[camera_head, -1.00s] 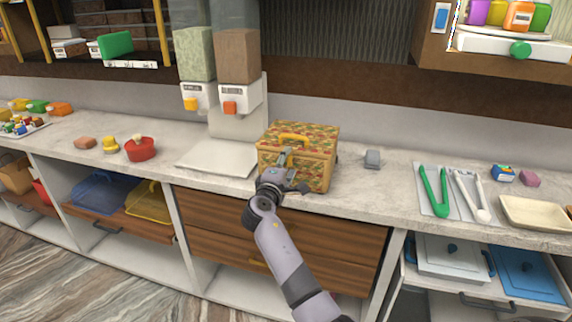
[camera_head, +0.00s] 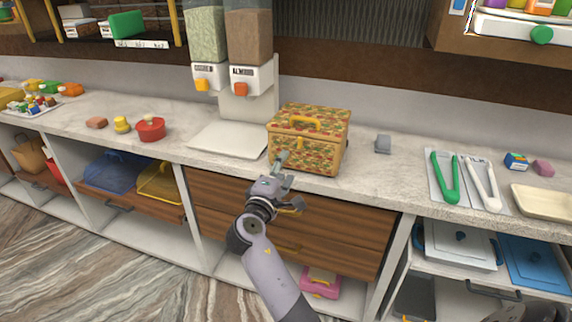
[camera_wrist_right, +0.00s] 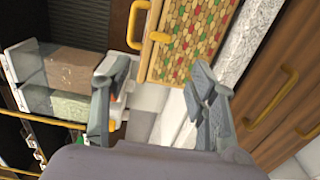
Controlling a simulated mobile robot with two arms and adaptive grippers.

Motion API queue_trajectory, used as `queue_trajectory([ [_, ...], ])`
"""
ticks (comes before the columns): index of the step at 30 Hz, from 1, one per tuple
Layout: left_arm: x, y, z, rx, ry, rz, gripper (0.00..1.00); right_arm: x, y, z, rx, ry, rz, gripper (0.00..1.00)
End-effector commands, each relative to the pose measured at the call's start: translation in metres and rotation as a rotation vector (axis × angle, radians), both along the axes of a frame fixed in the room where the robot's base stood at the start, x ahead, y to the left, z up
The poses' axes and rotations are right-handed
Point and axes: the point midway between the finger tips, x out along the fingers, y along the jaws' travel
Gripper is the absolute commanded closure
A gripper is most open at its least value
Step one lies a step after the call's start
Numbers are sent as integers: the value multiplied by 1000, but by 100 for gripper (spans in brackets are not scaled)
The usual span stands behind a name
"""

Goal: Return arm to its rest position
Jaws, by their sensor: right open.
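My right gripper (camera_head: 290,180) is in front of the counter edge, just below and in front of a patterned box (camera_head: 330,145) with a yellow handle. In the right wrist view its two fingers (camera_wrist_right: 158,105) are spread apart with nothing between them. The patterned box (camera_wrist_right: 197,38) shows beyond the fingers there, apart from them. The box stands closed on the counter.
The pale counter (camera_head: 400,172) has drawers (camera_head: 340,230) under it, close to my right arm. A dispenser (camera_head: 250,75) stands behind left of the box. Green tongs (camera_head: 446,180) and white tongs (camera_head: 484,185) lie at the right. A red pot (camera_head: 150,129) stands at the left.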

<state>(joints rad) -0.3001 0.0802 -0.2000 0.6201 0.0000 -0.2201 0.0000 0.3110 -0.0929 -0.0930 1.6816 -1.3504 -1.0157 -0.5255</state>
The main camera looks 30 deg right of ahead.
Motion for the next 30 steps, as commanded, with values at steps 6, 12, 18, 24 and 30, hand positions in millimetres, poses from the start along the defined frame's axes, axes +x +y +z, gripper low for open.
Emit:
queue_trajectory([
  [6,0,0,0,0,0,0,100,0,0,0,0,0,0,47],
  [12,0,0,0,0,0,0,100,0,0,0,0,0,1,47],
  [18,0,-1,0,-1,0,0,100,6,7,-32,30,43,43,47],
  [24,0,-1,0,-1,0,0,100,8,35,-161,193,198,189,47],
  [30,1,-1,0,-1,-1,0,100,-34,66,-307,434,359,285,47],
])
